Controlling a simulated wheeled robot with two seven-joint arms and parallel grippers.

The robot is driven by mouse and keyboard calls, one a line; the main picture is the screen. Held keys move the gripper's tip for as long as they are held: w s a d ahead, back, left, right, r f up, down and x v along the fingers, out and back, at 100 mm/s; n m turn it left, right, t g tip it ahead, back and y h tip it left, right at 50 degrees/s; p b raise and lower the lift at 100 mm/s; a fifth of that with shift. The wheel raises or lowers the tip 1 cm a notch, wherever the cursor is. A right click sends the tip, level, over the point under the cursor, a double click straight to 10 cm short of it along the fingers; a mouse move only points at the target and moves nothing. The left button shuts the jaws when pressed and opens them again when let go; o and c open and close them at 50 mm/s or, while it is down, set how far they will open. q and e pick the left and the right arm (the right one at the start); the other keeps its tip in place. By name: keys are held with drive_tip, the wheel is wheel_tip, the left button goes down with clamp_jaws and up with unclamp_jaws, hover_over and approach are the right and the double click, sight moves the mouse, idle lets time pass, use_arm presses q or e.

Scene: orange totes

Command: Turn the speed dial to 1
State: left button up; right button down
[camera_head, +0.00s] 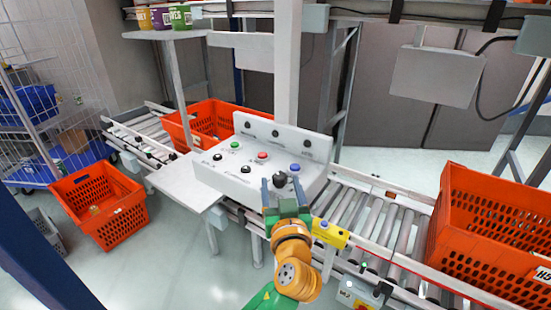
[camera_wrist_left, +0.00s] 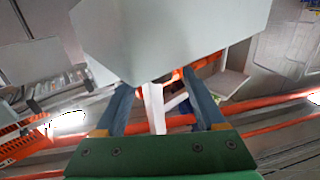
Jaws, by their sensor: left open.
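A white control panel (camera_head: 240,185) stands beside the conveyor, with coloured buttons and black knobs on it. A black dial (camera_head: 279,179) sits near its front right corner, below a blue button (camera_head: 295,168). Labels are too small to read, so I cannot tell the dial's setting. My left gripper (camera_head: 281,185) is open, its two blue-grey fingers either side of the dial in the head view; contact cannot be told. In the left wrist view the open fingers (camera_wrist_left: 156,86) reach toward a large pale slab, and the dial is not visible there. My right gripper is not in view.
An orange tote (camera_head: 490,225) stands on the roller conveyor (camera_head: 375,215) at right. Another orange tote (camera_head: 205,115) is behind the panel, and a third (camera_head: 100,200) stands at left. A yellow box with buttons (camera_head: 329,233) is right of my wrist. A white post (camera_head: 287,70) rises behind the panel.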

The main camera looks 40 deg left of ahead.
sight(276, 174)
use_arm(q)
drive_tip(key=x, duration=0.3)
drive_tip(key=p+x, duration=0.1)
drive_tip(key=x, duration=0.2)
drive_tip(key=shift+r+p, duration=0.25)
drive_tip(key=shift+p, duration=0.05)
drive_tip(key=shift+w+a+f, duration=0.15)
clamp_jaws()
drive_tip(key=shift+b, duration=0.4)
drive_tip(key=n+g+y+b, duration=0.1)
drive_tip(key=b, duration=0.1)
drive_tip(key=n+g+y+b, duration=0.1)
drive_tip(key=g+b, duration=0.1)
drive_tip(key=b, duration=0.1)
drive_tip(key=s+n+g+y+b, duration=0.1)
drive_tip(key=n+y+b, duration=0.1)
drive_tip(key=shift+a+f+g+b, duration=0.2)
drive_tip(key=shift+f+g+b, duration=0.1)
drive_tip(key=shift+f+g, duration=0.1)
drive_tip(key=shift+s+a+r+n+g+y+b, duration=0.1)
drive_tip(key=shift+r+n+g+y+b, duration=0.25)
drive_tip(key=shift+g, duration=0.25)
drive_tip(key=shift+r, duration=0.15)
unclamp_jaws()
